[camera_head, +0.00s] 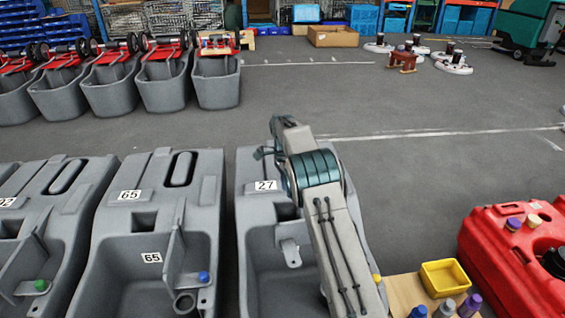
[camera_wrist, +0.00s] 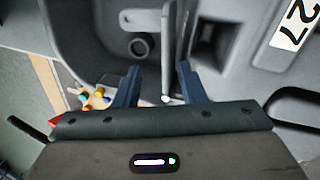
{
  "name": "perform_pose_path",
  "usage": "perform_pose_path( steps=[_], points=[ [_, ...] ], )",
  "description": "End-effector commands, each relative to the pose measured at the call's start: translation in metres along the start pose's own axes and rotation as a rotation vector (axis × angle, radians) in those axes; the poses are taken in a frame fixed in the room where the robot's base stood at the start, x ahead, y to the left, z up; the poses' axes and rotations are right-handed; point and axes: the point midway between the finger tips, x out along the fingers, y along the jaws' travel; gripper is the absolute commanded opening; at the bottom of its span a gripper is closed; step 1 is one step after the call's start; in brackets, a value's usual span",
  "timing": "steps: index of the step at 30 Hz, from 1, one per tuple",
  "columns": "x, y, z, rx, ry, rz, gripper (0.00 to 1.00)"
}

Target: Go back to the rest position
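My gripper (camera_wrist: 159,66) shows in the wrist view with its two blue fingers apart. Nothing is held between them. Behind the fingers is the inside of a grey scrubber tank (camera_wrist: 85,25) with a round outlet, an upright divider and a small white spot by the divider's end. The label 27 (camera_wrist: 294,22) is at the upper right. In the head view my arm reaches over the grey tank marked 27 (camera_head: 250,215) and covers part of it. The gripper's fingers cannot be made out there.
Tank 65 (camera_head: 140,228), with a blue cap, stands left of tank 27. At the right are a wooden surface with bottles, a yellow bin (camera_head: 443,278) and a red tank (camera_head: 500,262). More grey tanks (camera_head: 165,85) line the back left. The floor (camera_head: 420,180) between is clear.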

Motion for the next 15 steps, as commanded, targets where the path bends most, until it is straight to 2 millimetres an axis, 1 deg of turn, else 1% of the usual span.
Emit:
perform_pose_path(
  steps=[2,5,8,9,11,12,14,15],
  points=[
    [-0.002,0.001,0.000,-0.001,0.000,-0.001,0.37],
    [-0.016,0.006,-0.002,-0.017,-0.002,-0.009,0.37],
    [-0.047,0.021,-0.006,-0.059,-0.006,-0.030,0.37],
    [-0.062,0.029,-0.008,-0.084,-0.007,-0.040,0.37],
    [-0.087,0.044,-0.011,-0.126,-0.008,-0.058,0.37],
    [-0.103,0.055,-0.013,-0.157,-0.009,-0.069,0.37],
    [-0.126,0.072,-0.015,-0.203,-0.008,-0.088,0.37],
    [-0.140,0.083,-0.017,-0.235,-0.006,-0.099,0.37]
  ],
)
